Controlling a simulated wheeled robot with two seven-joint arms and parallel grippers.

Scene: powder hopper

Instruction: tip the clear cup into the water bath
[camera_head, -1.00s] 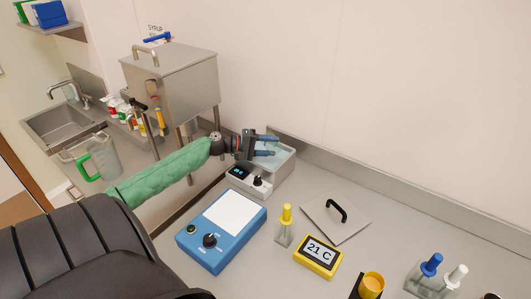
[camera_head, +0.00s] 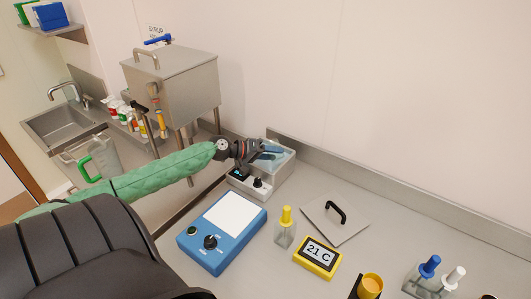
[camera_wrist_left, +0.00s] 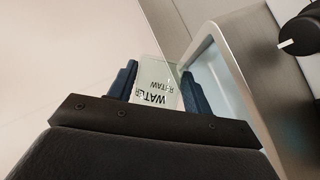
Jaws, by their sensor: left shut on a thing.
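The water bath (camera_head: 278,180) is a steel box with a grey front, a small display and a black knob, standing against the back wall. My left gripper (camera_head: 270,151) is over its open top, fingers pointing right. In the left wrist view, the gripper is shut on the clear cup (camera_wrist_left: 155,72), between two blue fingers. Dark lettering reading "WATER" shows on or through the cup. The bath's rim (camera_wrist_left: 222,75) is just right of the cup. In the head view, the cup is hard to make out. The cup's contents cannot be told. My right gripper is not in view.
A blue device (camera_head: 222,232) with a white plate stands in front of the bath. A yellow-capped bottle (camera_head: 285,228), a yellow 21 C display (camera_head: 318,257) and a flat lid (camera_head: 320,220) lie to its right. A steel hopper (camera_head: 172,80) stands at left.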

